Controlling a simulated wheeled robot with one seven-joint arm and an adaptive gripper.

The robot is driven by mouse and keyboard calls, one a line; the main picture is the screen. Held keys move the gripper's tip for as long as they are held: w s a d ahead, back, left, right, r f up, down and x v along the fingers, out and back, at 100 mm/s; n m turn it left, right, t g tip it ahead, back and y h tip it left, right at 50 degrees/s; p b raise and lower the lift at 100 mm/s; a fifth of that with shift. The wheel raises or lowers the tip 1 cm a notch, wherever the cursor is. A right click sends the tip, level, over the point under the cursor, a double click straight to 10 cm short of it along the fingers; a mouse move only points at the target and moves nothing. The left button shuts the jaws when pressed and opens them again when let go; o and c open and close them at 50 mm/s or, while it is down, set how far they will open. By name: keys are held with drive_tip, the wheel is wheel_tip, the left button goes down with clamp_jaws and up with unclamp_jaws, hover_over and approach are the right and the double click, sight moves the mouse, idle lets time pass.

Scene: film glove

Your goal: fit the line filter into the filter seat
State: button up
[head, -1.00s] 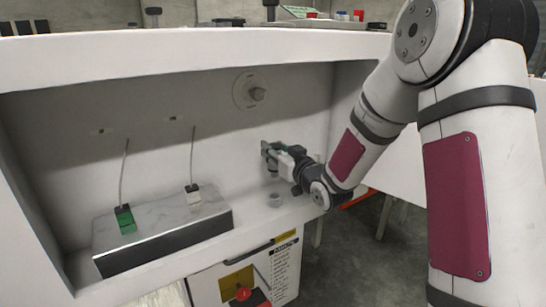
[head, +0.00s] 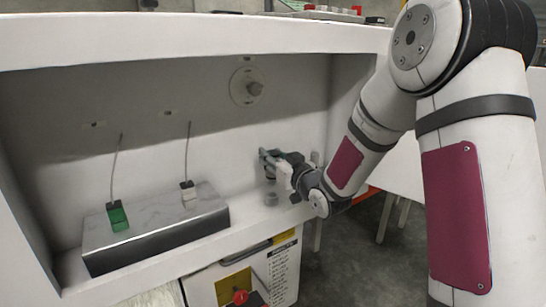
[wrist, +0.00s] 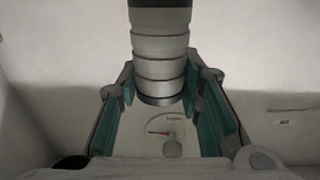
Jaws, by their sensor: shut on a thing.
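My gripper (head: 272,160) reaches level into the white bay from the right. Its teal-padded fingers, which also show in the wrist view (wrist: 165,110), are closed on the line filter (wrist: 160,50). This is a grey ribbed cylinder with a dark band at one end. In the head view the filter (head: 270,173) hangs small and upright below the fingers. A small grey round cup, which looks like the filter seat (head: 271,199), stands on the bay floor just under it. The filter appears above the cup; the exact gap and alignment are too small to tell.
A round plate with a knob (head: 247,87) is on the back wall, above my gripper. A metal-fronted block (head: 155,235) at left carries a green (head: 117,216) and a white (head: 189,195) piece with cables. The bay's right wall is close to my arm.

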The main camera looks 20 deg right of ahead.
drive_tip(key=shift+f+b, duration=1)
drive_tip(key=shift+f, duration=0.3)
drive_tip(key=shift+b, duration=0.9)
idle(1.0)
